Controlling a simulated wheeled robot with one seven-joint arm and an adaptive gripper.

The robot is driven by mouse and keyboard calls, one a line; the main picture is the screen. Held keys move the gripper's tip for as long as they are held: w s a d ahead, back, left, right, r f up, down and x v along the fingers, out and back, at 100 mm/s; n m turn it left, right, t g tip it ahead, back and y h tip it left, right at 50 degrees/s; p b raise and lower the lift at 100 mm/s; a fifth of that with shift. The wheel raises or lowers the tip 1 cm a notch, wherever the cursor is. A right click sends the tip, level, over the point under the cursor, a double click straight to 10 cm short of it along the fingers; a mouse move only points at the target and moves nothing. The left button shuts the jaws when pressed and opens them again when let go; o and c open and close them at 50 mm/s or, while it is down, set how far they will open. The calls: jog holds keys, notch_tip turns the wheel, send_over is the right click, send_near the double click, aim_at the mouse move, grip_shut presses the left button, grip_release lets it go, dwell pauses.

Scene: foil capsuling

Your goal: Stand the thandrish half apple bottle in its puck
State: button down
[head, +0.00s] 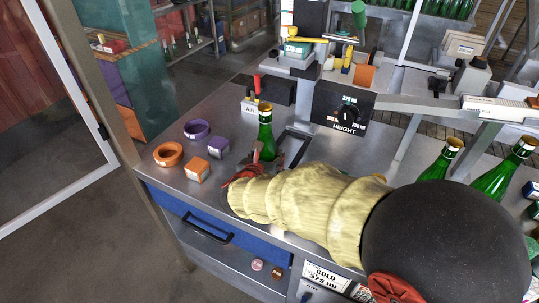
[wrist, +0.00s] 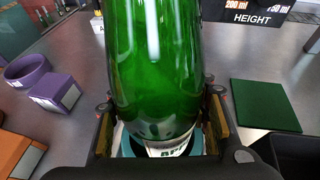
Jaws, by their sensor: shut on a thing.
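A green glass bottle with a gold-coloured top (head: 265,133) stands upright over the steel bench. My gripper (head: 258,166) is shut on it low down. In the wrist view the green bottle (wrist: 155,60) fills the middle, between the two finger pads of my gripper (wrist: 162,122). A white label with partly visible dark letters shows low on the glass. A teal ring, seemingly a puck (wrist: 206,142), shows around or below the bottle's base. Whether the base sits inside it is hidden. My arm hides this spot in the head view.
A purple ring (head: 196,129), an orange ring (head: 168,154), a purple block (head: 218,147) and an orange block (head: 196,171) lie left of the bottle. A black HEIGHT dial panel (head: 344,109) stands behind. More green bottles (head: 441,160) are at right. A green pad (wrist: 264,105) lies right of my gripper.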

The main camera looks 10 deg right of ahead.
aim_at(266, 146)
jog(key=c, duration=0.9)
grip_release()
jog(key=shift+f, duration=0.15)
jog(key=shift+s+a+r, duration=0.1)
jog(key=shift+s+r, duration=0.1)
jog(key=shift+r, duration=0.1)
jog(key=p+v, duration=0.3)
jog(key=v, duration=0.8)
jog(key=shift+s, duration=0.25)
jog(key=shift+a, duration=0.1)
